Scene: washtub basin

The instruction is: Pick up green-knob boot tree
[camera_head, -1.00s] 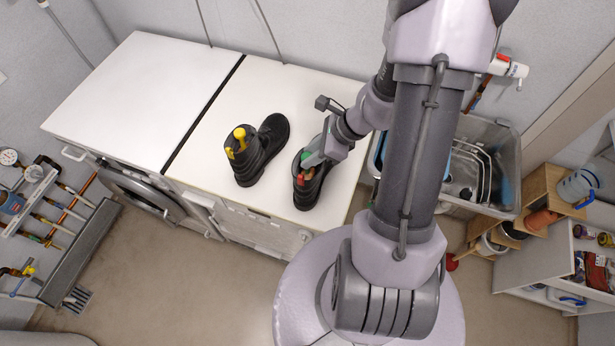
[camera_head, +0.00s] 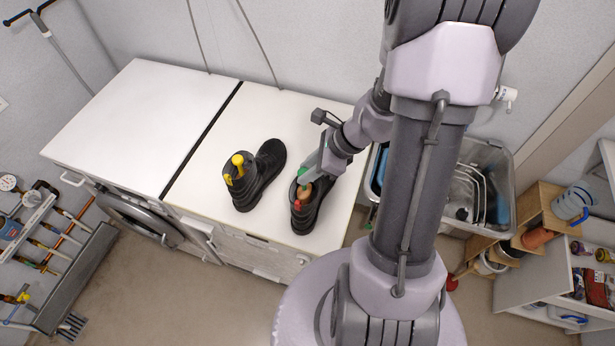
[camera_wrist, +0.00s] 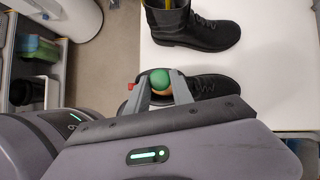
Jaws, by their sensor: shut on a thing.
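The green-knob boot tree (camera_head: 305,191) has a green knob (camera_wrist: 160,78) and a tan wooden body. It stands at the opening of the right black boot (camera_head: 307,217) on the white worktop (camera_head: 215,120). My gripper (camera_head: 309,172) is over this boot and shut on the boot tree, with a finger on either side just below the knob in the wrist view (camera_wrist: 160,92). The lower part of the tree is hidden by the boot, so I cannot tell how deep it sits. A small red part (camera_head: 294,213) shows at the boot's near side.
A metal basin (camera_head: 490,150) with a wire rack is right of the worktop. The left worktop is clear. Wooden shelves (camera_head: 545,205) stand at far right.

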